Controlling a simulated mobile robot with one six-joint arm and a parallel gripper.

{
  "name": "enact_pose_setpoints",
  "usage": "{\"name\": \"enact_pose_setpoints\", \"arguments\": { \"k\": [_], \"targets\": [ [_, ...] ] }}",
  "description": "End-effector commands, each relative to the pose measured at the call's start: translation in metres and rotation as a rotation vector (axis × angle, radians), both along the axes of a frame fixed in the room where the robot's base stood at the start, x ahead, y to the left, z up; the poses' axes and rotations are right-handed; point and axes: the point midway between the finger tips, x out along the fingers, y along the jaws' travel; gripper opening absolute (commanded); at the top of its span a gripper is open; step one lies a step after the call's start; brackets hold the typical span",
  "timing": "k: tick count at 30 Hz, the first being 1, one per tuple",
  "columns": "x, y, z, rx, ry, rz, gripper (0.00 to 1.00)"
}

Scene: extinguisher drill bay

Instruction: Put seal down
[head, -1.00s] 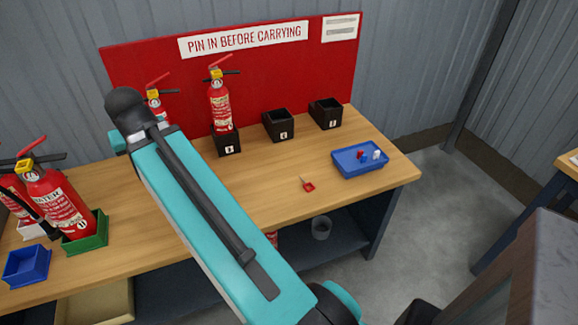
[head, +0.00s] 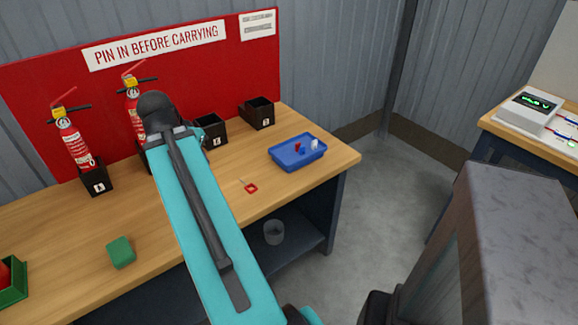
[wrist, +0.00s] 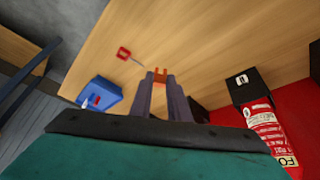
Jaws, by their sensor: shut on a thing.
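In the wrist view my gripper (wrist: 160,78) is shut on a small orange-red piece, which I take for the seal (wrist: 161,71). The piece shows between and just past the fingertips, above the wooden bench. In the head view my own arm hides the gripper and the seal. A red pin with a square ring (head: 250,188) lies loose on the bench, and it also shows in the wrist view (wrist: 124,53), beyond and left of the fingertips. A blue tray (head: 277,158) with small red, blue and white pieces stands at the bench's right end; it is left of the fingers in the wrist view (wrist: 103,93).
Extinguishers (head: 76,146) stand in black holders along the red board (head: 35,105). Two black boxes (head: 259,114) look empty. A green block (head: 121,252) and part of a green tray (head: 14,290) are at left. Bench around the pin is clear. A grey cup (head: 273,232) sits below.

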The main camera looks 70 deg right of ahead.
Motion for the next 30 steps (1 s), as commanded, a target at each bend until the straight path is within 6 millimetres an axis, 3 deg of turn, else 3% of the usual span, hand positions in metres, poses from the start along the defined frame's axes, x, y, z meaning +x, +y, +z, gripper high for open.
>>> {"name": "enact_pose_setpoints", "arguments": {
  "k": [9, 18, 24, 30],
  "targets": [
    [-0.083, -0.053, -0.029, 0.009, 0.000, -0.319, 0.00],
    [-0.152, -0.083, -0.046, 0.019, -0.002, -0.575, 0.00],
    [-0.173, -0.090, -0.050, 0.021, -0.003, -0.650, 0.00],
    [-0.175, -0.091, -0.050, 0.022, -0.003, -0.658, 0.00]
  ]
}}
